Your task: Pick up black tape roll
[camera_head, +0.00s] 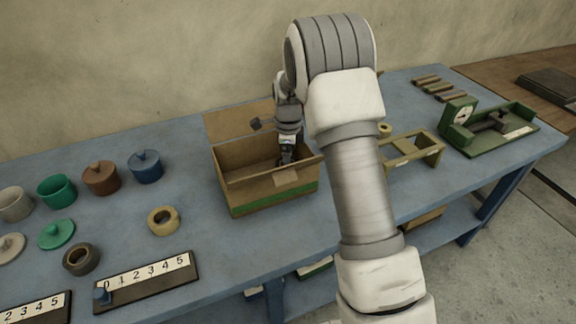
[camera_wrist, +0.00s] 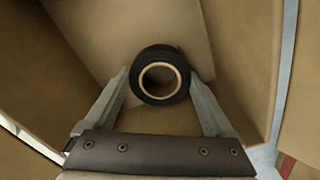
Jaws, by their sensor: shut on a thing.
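The black tape roll (camera_wrist: 160,98) is a dark ring with a tan core, inside the cardboard box in the wrist view. My gripper (camera_wrist: 160,94) has one finger on each side of the roll and is shut on it. In the head view my gripper (camera_head: 286,158) reaches down into the open cardboard box (camera_head: 262,194), which has a green band low on its side. The roll is hidden there by the box wall and my gripper.
Box walls surround my gripper, and box flaps (camera_head: 235,122) stand open. A yellow tape roll (camera_head: 163,221) and a dark brown roll (camera_head: 82,259) lie left on the blue table (camera_head: 215,270). Lidded pots stand far left.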

